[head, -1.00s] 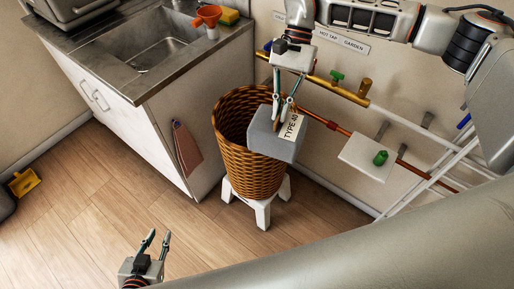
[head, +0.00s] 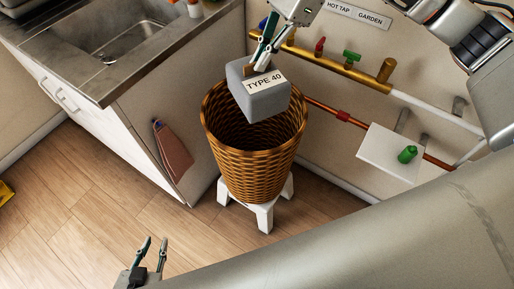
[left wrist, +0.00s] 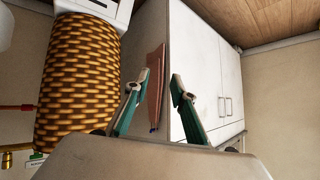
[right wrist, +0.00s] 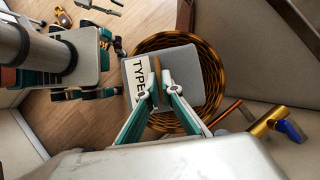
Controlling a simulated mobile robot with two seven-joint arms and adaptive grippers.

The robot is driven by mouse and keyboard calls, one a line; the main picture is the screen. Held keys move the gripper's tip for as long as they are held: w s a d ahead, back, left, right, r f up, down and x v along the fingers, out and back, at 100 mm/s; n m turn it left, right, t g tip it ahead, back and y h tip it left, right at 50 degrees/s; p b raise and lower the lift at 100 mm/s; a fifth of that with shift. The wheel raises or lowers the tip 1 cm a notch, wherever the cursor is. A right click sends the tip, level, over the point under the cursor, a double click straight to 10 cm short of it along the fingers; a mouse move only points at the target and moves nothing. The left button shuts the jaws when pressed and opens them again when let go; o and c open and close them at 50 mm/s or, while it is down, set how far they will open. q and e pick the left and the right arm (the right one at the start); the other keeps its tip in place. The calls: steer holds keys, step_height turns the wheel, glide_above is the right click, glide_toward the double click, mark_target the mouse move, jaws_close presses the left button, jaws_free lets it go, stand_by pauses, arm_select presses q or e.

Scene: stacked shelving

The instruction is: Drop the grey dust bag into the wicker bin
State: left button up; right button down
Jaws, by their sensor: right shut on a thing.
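The grey dust bag (head: 262,101), labelled TYPE 40, hangs from my right gripper (head: 262,62) over the mouth of the wicker bin (head: 254,165). My right gripper is shut on the bag's brown top tab. In the right wrist view the bag (right wrist: 205,75) lies across the round bin opening, with the bin's rim (right wrist: 219,60) showing around it. The bin stands upright on a white stool (head: 262,214). My left gripper (head: 153,252) is open and empty, low at the front left. In the left wrist view its fingers (left wrist: 158,97) are apart, and the bin (left wrist: 77,80) is at the left.
A sink cabinet (head: 75,95) with a hanging pinkish cloth (head: 172,150) stands left of the bin. Pipes with a brass valve bar (head: 340,70) and a white shelf plate (head: 388,155) line the wall at the right.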

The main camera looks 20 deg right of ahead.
step_height(320, 180, down, 3)
steer(key=shift+r+b, duration=0.1)
steer(key=shift+b, duration=0.35)
steer(key=shift+f+b, duration=0.3)
steer(key=shift+f, duration=0.25)
steer(key=c, duration=2.2)
jaws_free()
arm_select(q)
steer(key=shift+w+d+r, duration=0.1)
steer(key=shift+w+d, duration=0.15)
steer(key=shift+w, duration=0.3)
arm_select(e)
steer(key=shift+o, duration=0.2)
arm_select(q)
steer(key=shift+s, duration=0.1)
arm_select(e)
steer(key=v, duration=1.2)
